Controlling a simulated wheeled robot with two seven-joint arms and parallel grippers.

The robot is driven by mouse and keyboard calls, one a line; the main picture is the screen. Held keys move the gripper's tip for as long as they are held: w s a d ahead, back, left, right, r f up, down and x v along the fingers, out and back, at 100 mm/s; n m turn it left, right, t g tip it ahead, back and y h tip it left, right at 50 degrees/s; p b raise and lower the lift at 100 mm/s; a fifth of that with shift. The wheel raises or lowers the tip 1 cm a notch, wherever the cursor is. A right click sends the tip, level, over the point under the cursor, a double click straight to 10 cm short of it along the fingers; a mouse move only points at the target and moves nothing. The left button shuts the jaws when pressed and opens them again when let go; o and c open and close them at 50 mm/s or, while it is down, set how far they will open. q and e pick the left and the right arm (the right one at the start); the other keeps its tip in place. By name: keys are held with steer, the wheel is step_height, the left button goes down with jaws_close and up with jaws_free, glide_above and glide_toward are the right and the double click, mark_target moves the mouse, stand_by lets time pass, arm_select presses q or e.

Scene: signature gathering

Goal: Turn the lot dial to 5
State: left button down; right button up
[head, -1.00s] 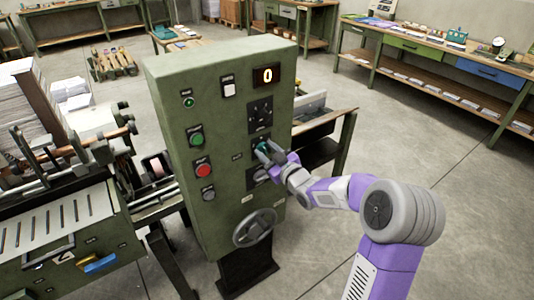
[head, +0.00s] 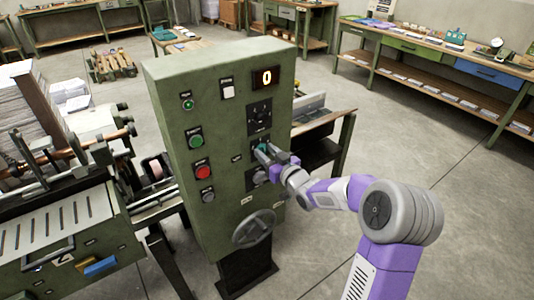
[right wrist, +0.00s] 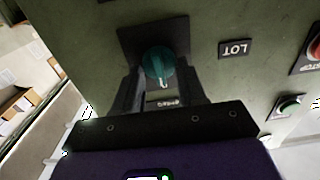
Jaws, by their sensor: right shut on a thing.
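The lot dial is a round teal knob (right wrist: 158,66) on a dark square plate, beside a label reading LOT (right wrist: 236,48), which appears upside down in the right wrist view. A pale mark shows on the knob's lower edge in that view. My right gripper (head: 263,152) is at the green control panel (head: 222,150), with its fingers (right wrist: 159,84) on both sides of the knob, shut on it. In the head view the fingers hide much of the knob. The dial's numbers cannot be read. My left gripper is not in view.
The panel's lit display (head: 267,77) reads 0. A black dial plate (head: 260,115) sits above the lot dial, a handwheel (head: 254,229) below. Green (head: 195,141) and red (head: 202,172) buttons are at left. Open floor lies to the right.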

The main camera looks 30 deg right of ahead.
steer(key=o, duration=1)
steer(key=shift+s, duration=0.1)
steer(key=s, duration=0.5)
steer(key=s+p, duration=0.1)
steer(key=s, duration=0.1)
steer(key=shift+s+d, duration=0.2)
steer(key=shift+d, duration=0.1)
